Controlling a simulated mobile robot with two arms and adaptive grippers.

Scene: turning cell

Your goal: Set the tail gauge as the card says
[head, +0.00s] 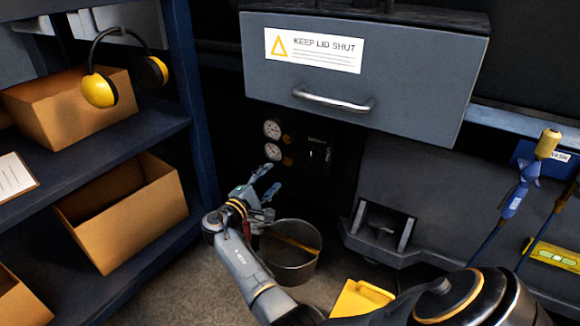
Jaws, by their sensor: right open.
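Two round white gauges are set one above the other in a dark panel: the upper gauge (272,129) and the lower gauge (273,151). A small orange knob (287,139) sits right of the upper gauge, and another orange knob (287,161) right of the lower one. I cannot tell which is the tail gauge, and the needles are too small to read. A white card (14,174) lies on the left shelf, its text unreadable. My right gripper (268,180) is open and empty, just below and in front of the gauges. My left gripper is not in view.
A grey lid (400,75) with a bar handle overhangs the panel. A metal bucket (292,268) stands below my right gripper. Blue shelving (185,75) with cardboard boxes (125,212) is at left. A yellow object (360,299) is at the bottom, and blue-handled tools (522,188) at right.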

